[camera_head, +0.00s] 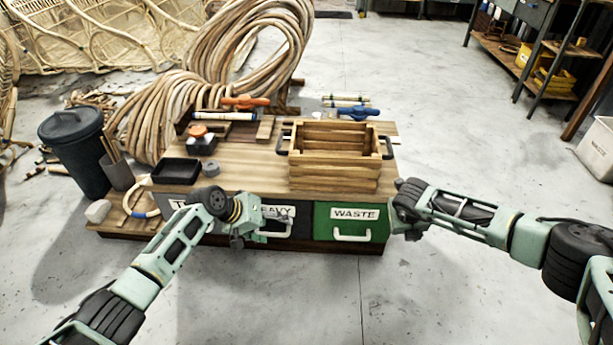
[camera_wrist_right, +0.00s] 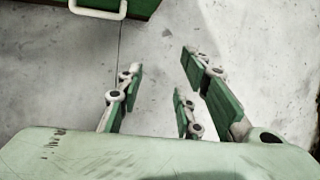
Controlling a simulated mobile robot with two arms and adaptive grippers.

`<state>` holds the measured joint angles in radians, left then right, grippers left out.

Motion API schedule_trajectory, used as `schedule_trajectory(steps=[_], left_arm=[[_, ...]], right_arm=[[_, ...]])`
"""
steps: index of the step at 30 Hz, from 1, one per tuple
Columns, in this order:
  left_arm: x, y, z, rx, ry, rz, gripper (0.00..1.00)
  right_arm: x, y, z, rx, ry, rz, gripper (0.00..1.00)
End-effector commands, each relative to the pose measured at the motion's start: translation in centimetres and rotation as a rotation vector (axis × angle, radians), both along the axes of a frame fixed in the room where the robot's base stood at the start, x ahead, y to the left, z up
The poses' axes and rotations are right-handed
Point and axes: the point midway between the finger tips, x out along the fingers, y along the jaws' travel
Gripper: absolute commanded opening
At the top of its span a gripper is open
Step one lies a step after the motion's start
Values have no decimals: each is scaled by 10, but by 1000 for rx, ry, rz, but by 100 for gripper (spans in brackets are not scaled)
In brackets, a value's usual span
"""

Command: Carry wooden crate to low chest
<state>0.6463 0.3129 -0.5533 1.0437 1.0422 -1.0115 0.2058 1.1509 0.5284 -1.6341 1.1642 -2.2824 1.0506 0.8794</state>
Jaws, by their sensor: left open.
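The wooden crate (camera_head: 334,170), slatted and with a black handle at each end, sits upright on the right part of the low chest (camera_head: 245,160). The chest has a wooden top and a front of labelled drawers, the green one (camera_head: 350,222) reading WASTE. My left gripper (camera_head: 262,232) is open in front of the dark drawer, left of and below the crate. My right gripper (camera_head: 402,212) is beside the chest's right front corner, apart from the crate. In the right wrist view its fingers (camera_wrist_right: 162,82) are spread and empty above the floor.
A black tray (camera_head: 176,171), a tape roll (camera_head: 211,168) and clamps share the chest top. A dark bin (camera_head: 76,150) stands left of the chest, and rattan coils (camera_head: 165,112) lie behind it. The floor (camera_head: 440,130) is clear at right and in front.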

Motion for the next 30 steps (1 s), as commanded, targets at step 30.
schedule_trajectory(steps=[30], left_arm=[[0, 0, 1, 0, 0, 0, 65]], right_arm=[[-4, 3, 13, 1, -1, 1, 64]])
